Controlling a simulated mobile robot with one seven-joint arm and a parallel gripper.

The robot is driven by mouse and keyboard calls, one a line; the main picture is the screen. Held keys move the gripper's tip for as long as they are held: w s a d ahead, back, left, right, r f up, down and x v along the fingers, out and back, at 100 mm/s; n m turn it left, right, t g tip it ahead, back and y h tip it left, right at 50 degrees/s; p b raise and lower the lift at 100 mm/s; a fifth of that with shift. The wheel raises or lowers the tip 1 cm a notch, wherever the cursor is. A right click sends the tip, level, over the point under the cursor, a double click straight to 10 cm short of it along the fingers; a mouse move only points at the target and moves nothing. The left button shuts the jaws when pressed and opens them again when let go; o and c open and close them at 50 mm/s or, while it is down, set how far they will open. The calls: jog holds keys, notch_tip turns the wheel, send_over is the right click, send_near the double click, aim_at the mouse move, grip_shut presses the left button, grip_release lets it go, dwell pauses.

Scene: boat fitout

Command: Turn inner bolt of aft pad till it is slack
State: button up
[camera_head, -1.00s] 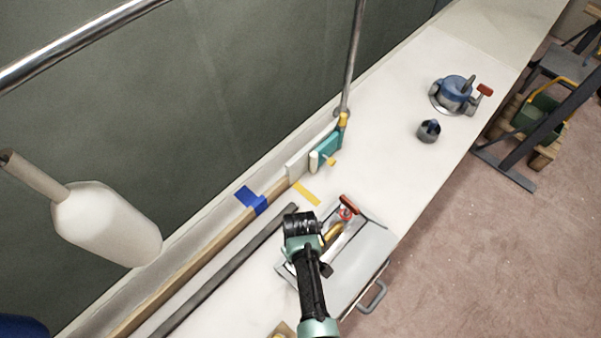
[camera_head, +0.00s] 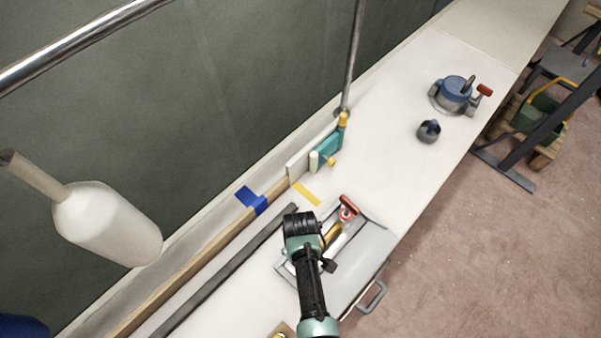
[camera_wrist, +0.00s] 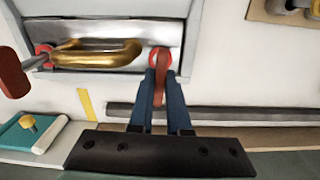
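The aft pad appears to be the brass bar fitting (camera_wrist: 95,53) on a bare metal strip, also in the head view (camera_head: 333,233). A bolt with a red collar sits at each end. The left-hand bolt (camera_wrist: 42,56) in the wrist view carries a red-handled key (camera_wrist: 11,73). A second red handle (camera_wrist: 160,60) stands at the right-hand bolt, between the blue fingers of my gripper (camera_wrist: 160,78). The fingers look closed on this handle. In the head view my gripper's body (camera_head: 302,232) hides this bolt. Which bolt is the inner one is not marked.
A grey panel with a side handle (camera_head: 374,297) surrounds the fitting. A dark bar (camera_head: 225,272) lies along the wall. A teal block with yellow knob (camera_head: 326,152) and yellow tape (camera_head: 306,194) lie nearby. Farther back stand a blue-topped fitting (camera_head: 455,90) and a small cup (camera_head: 428,132).

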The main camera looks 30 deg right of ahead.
jog(key=shift+o, duration=0.6)
jog(key=shift+s+a+f, duration=0.1)
jog(key=shift+s+f, duration=0.3)
jog(key=shift+f, duration=0.1)
jog(key=shift+w+r, duration=0.15)
jog(key=shift+r, duration=0.25)
notch_tip(320, 180, up, 13)
jog(key=shift+w+p, duration=0.15)
jog(key=shift+p, duration=0.2)
jog(key=shift+r, duration=0.1)
